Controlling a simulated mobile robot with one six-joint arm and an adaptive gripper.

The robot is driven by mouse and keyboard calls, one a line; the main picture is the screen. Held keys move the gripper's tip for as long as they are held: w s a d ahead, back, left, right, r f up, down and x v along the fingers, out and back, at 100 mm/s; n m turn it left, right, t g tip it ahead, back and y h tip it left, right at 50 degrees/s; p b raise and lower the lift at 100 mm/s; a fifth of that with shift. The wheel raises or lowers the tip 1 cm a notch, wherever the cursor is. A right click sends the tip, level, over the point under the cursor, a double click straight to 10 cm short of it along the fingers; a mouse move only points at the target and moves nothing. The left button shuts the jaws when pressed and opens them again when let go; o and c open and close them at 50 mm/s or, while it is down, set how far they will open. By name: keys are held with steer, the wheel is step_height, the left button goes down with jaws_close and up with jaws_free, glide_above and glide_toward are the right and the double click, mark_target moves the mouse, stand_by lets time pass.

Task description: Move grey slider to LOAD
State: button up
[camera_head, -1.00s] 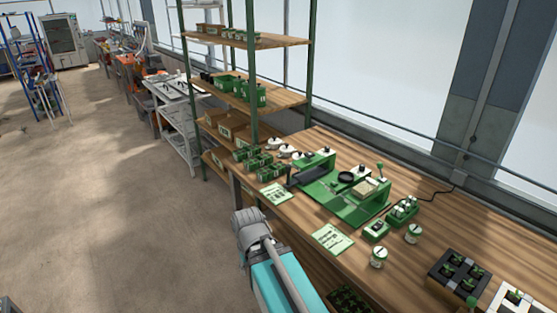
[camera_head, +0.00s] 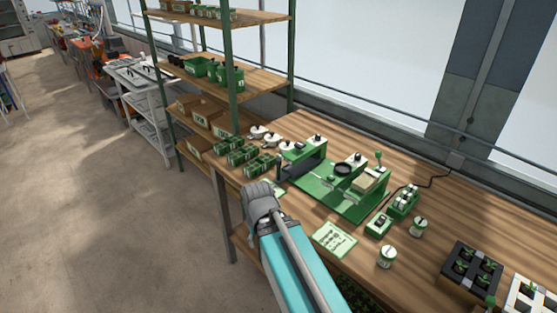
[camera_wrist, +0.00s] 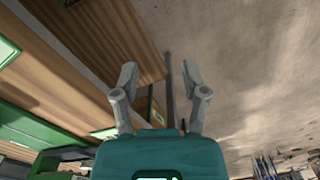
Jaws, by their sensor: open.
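The green tray seeder (camera_head: 335,185) stands on the wooden workbench in the head view. It has upright green parts, a dark round ring and a dark part at its left end. I cannot make out the grey slider or a LOAD label at this size. My gripper shows in the wrist view (camera_wrist: 158,80) with its two grey fingers apart and nothing between them. In the head view my arm reaches up to the bench's front edge, left of and in front of the seeder, and hides a little of the bench there. The fingers are hidden in the head view.
Green seed packs (camera_head: 245,155) and white-lidded jars stand left of the seeder. A printed card (camera_head: 335,239) lies in front. Small pots (camera_head: 387,257), a green bottle holder (camera_head: 404,201) and a black seedling tray (camera_head: 472,268) are to the right. A shelf rack (camera_head: 262,82) stands behind left.

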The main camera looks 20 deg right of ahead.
steer(key=shift+o, duration=0.8)
step_height(320, 180, up, 20)
steer(key=m+p, duration=0.4)
steer(key=p, duration=1.6)
glide_above(279, 160)
steer(key=shift+f, duration=0.2)
step_height(279, 160, down, 13)
steer(key=b, duration=1.3)
steer(key=shift+f+b, duration=0.2)
steer(key=shift+b, duration=0.2)
